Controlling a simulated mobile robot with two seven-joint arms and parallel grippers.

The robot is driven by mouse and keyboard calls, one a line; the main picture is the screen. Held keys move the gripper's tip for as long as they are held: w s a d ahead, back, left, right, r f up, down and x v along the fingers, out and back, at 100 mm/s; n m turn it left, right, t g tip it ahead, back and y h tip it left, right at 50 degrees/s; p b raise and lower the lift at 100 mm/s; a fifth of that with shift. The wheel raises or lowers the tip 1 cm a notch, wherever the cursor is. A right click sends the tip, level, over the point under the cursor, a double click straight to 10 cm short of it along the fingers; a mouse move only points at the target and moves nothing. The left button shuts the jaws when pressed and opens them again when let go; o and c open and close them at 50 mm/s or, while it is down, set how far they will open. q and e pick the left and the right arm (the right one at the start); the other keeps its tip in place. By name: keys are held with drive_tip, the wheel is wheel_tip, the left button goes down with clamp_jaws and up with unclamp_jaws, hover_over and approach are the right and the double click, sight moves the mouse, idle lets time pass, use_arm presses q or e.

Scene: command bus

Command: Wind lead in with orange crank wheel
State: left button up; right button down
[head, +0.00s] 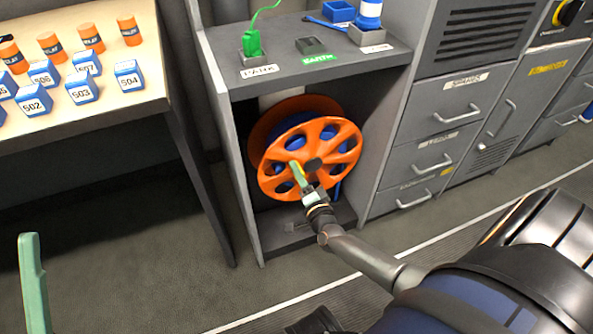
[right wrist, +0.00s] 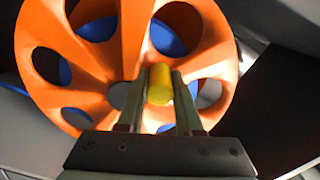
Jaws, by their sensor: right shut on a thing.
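The orange crank wheel (head: 338,146) is upright in the open bay of a grey cabinet, with round holes through its face. Blue lead (head: 338,188) shows through the holes, wound behind it, and a strand shows low on the right. My right gripper (head: 299,174) is at the wheel's front, left of and below its dark hub. In the right wrist view its two fingers are shut on the yellow crank knob (right wrist: 160,83), which stands out from the wheel (right wrist: 95,58). One green finger of my left gripper (head: 36,284) shows at the lower left, away from the wheel; its opening cannot be judged.
The bay's side walls stand close around the wheel. The cabinet top (head: 285,80) holds a green plug (head: 251,42) and a blue and white plug (head: 369,14) in sockets. Grey drawers (head: 440,150) stand right. A table (head: 110,85) with numbered blue blocks and orange cylinders stands left.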

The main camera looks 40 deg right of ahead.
drive_tip(key=shift+s+d+r+m, duration=0.1)
drive_tip(key=shift+d+r+m, duration=0.2)
drive_tip(key=shift+m, duration=0.4)
drive_tip(key=shift+s+d+r+m, duration=0.1)
drive_tip(key=shift+r+m, duration=0.25)
drive_tip(key=shift+m, duration=0.35)
drive_tip(key=c, duration=0.6)
unclamp_jaws()
drive_tip(key=shift+r, duration=0.1)
drive_tip(key=shift+o, duration=0.2)
drive_tip(key=p+v, duration=0.3)
drive_tip(key=v, duration=0.9)
drive_tip(key=shift+s+p, duration=0.25)
drive_tip(key=shift+p, duration=0.05)
